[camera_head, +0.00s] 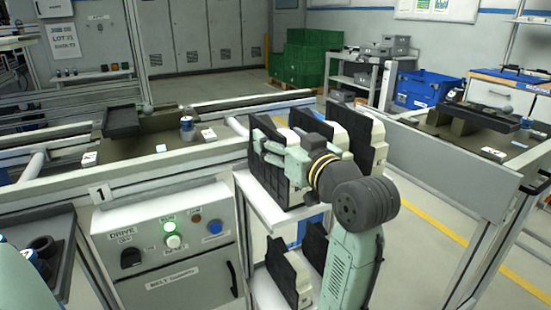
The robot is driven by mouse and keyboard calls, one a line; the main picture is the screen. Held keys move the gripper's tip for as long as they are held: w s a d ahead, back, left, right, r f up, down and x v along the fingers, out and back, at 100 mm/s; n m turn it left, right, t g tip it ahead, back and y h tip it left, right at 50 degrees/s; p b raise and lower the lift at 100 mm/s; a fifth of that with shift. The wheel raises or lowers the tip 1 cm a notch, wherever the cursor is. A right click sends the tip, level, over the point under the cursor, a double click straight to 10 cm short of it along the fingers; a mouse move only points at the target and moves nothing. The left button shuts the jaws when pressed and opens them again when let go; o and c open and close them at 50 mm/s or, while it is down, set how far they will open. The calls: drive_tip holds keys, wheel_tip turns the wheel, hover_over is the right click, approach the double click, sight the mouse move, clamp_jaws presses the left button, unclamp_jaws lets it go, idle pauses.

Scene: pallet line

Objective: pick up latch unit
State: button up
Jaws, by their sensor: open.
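Several upright black-and-white units stand on a white two-level stand; none carries a readable name, so I cannot tell for certain which is the latch unit. The nearest one (287,183) is on the top level at the left, with others behind it, including one at the right (372,130). More stand on the lower level, one at the front (287,274). My gripper (267,150) is open at the upper face of the nearest unit. My wrist and arm hide part of the units, and I cannot tell whether the fingers touch or straddle it.
The white stand (249,190) adjoins a drive control box (165,245) at the left. A conveyor frame with grey panel (450,165) runs along the right. Green crates (305,55) and a blue bin (424,88) are farther back. Open floor lies beyond.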

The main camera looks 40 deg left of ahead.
drive_tip(key=shift+w+a, duration=0.3)
drive_tip(key=shift+a, duration=0.3)
drive_tip(key=shift+c, duration=0.5)
clamp_jaws()
